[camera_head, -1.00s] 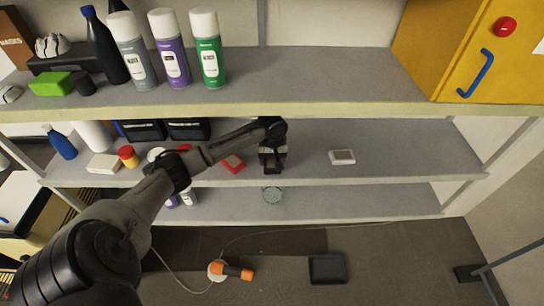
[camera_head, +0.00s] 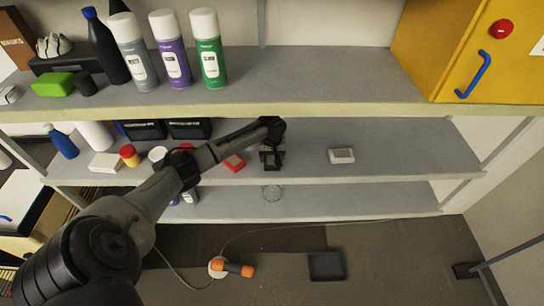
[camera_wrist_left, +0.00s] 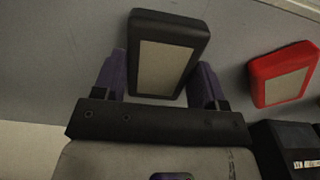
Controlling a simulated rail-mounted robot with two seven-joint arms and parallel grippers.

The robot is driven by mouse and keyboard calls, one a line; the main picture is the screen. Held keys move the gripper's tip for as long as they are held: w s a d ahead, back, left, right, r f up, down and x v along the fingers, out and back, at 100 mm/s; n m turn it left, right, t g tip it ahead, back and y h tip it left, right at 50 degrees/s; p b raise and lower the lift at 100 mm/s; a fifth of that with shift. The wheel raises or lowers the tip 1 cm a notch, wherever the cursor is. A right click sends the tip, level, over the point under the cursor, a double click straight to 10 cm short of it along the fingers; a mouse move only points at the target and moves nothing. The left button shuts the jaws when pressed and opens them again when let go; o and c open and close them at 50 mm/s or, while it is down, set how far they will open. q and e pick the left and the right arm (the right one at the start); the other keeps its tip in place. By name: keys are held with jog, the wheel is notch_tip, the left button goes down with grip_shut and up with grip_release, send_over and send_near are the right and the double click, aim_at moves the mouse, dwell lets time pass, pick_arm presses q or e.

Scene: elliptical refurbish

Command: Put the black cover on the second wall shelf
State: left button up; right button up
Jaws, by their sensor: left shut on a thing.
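The black cover, a small black-rimmed piece with a beige face, shows between my left gripper's fingers in the wrist view (camera_wrist_left: 166,60). My left gripper (camera_wrist_left: 160,78) is shut on it. In the head view, the gripper (camera_head: 272,157) is over the front part of the middle wall shelf (camera_head: 400,150), with the dark cover small and partly hidden at its tip. I cannot tell whether the cover touches the shelf board. My right gripper is out of view.
A red piece (camera_head: 234,163) lies close left of the gripper, and it also shows in the wrist view (camera_wrist_left: 284,75). A white-rimmed piece (camera_head: 342,156) lies to the right. Spray cans (camera_head: 210,52) stand on the shelf above. The middle shelf's right end is clear.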

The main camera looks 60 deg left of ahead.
aim_at(272, 158)
pick_arm(q)
jog(key=shift+f, duration=0.1)
jog(key=o, duration=1.1)
jog(key=shift+r+b, duration=0.6)
jog(key=shift+r, duration=3.25)
